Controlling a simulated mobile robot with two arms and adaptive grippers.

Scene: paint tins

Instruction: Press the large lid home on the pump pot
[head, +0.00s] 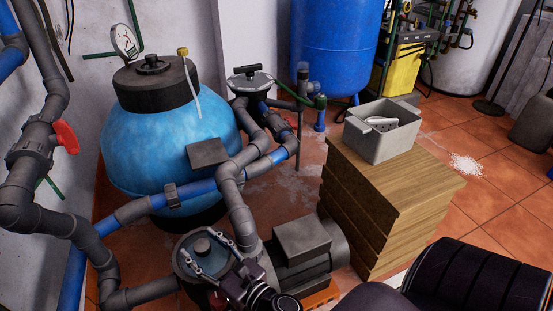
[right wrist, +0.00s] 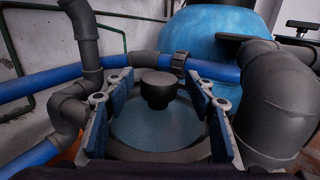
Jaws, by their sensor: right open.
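The large lid (head: 190,262) is a round blue-grey disc with a dark knob (head: 201,245). It lies on top of the pump pot (right wrist: 170,156), whose dark rim surrounds it in the right wrist view, where the lid (right wrist: 135,128) and knob (right wrist: 157,92) also show. I cannot tell whether the lid is fully seated. My right gripper (head: 204,256) is over the lid, open, with its blue-padded fingers on either side of the knob and apart from it. It also shows in the right wrist view (right wrist: 159,84). My left gripper is not in view.
The grey pump motor (head: 305,250) stands right of the pot. Grey pipes (head: 240,215) rise close behind it, beside the blue filter tank (head: 165,145). A grey bin (head: 375,145) stands on a wooden stack (head: 400,195).

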